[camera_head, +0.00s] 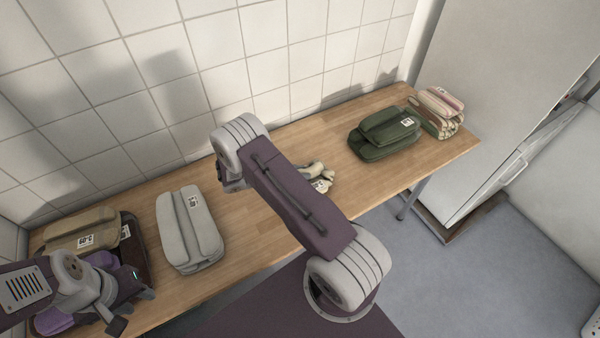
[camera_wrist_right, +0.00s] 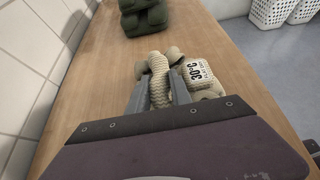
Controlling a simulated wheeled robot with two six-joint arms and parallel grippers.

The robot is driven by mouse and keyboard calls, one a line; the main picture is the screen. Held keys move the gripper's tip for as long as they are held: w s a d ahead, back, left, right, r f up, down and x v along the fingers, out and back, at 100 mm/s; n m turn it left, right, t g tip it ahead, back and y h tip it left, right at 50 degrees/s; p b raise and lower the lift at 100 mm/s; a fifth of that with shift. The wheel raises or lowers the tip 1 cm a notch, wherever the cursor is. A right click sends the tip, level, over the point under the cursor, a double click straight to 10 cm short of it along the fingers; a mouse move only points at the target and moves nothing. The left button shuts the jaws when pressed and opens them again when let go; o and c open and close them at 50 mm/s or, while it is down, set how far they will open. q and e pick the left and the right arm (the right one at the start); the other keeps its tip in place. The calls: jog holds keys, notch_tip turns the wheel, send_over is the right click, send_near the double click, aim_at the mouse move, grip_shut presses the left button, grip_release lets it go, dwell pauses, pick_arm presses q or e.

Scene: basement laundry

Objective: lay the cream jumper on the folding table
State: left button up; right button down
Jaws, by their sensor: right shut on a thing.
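The cream jumper (camera_head: 322,183) shows beyond my right forearm, over the middle of the folding table (camera_head: 250,215), with a white label on it. I cannot tell whether the jumper touches the wooden tabletop. My left gripper (camera_head: 132,309) is open, low at the left, over the table's near left end.
A grey folded garment (camera_head: 188,230), a tan one (camera_head: 80,229), a dark brown one (camera_head: 135,255) and purple cloth (camera_head: 52,321) lie at the left. A green folded garment (camera_head: 384,138) and a striped stack (camera_head: 440,108) lie at the right. A tiled wall backs the table.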

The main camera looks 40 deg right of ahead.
jog(key=c, duration=1.2)
grip_release()
jog(key=shift+o, duration=0.2)
jog(key=v, duration=1.2)
jog(key=s+a+r+m+t+y, duration=0.1)
jog(key=s+a+r+m+y, duration=0.1)
jog(key=s+m+y, duration=0.4)
jog(key=s+a+r+m+t+y, duration=0.1)
jog(key=s+a+r+m+y, duration=0.2)
jog(key=s+a+m+y, duration=0.2)
jog(key=s+m+y, duration=0.1)
jog(key=s+m, duration=0.2)
jog(key=m, duration=0.3)
jog(key=shift+s+b, duration=0.2)
jog(key=shift+b, duration=0.2)
